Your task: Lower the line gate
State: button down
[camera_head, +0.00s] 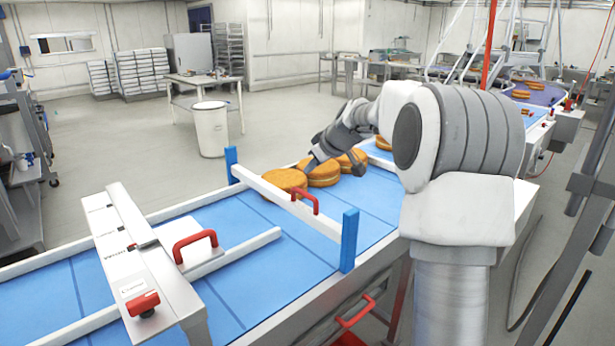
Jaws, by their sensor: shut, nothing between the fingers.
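The line gate (322,222) is a white bar with a red handle (305,200), spanning the blue conveyor belt between two blue posts. At the right post (348,245) the bar meets the post about midway up, and blue belt shows beneath it. My gripper (311,164) is beyond the gate, low over several round filled cakes (323,173) standing in a row on the belt. It is shut and apart from the gate handle. I cannot tell whether its tip touches a cake. My arm hides part of the belt and row behind.
A white-and-grey machine housing (150,265) with a red knob crosses the belt at the left. A second red handle (195,245) sits on a white plate beside it. A white bin (210,130) and a table stand behind the line. The belt before the gate is clear.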

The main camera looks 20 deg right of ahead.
jog(key=v, duration=0.4)
jog(key=c, duration=1.5)
grip_release()
jog(key=shift+s+r, duration=0.15)
jog(key=shift+o, duration=1.3)
jog(key=shift+a+r, duration=0.1)
jog(key=shift+r, duration=0.2)
jog(key=o, duration=0.4)
jog(key=p, duration=0.1)
jog(key=w+a+r+g+p, duration=0.1)
jog(key=shift+r+g+p, duration=0.3)
jog(key=shift+p, duration=0.05)
jog(key=shift+o, duration=0.2)
jog(key=g+h+p, duration=0.2)
jog(key=p, duration=0.1)
send_near(304, 192)
jog(key=x, duration=0.8)
jog(key=shift+w, duration=0.15)
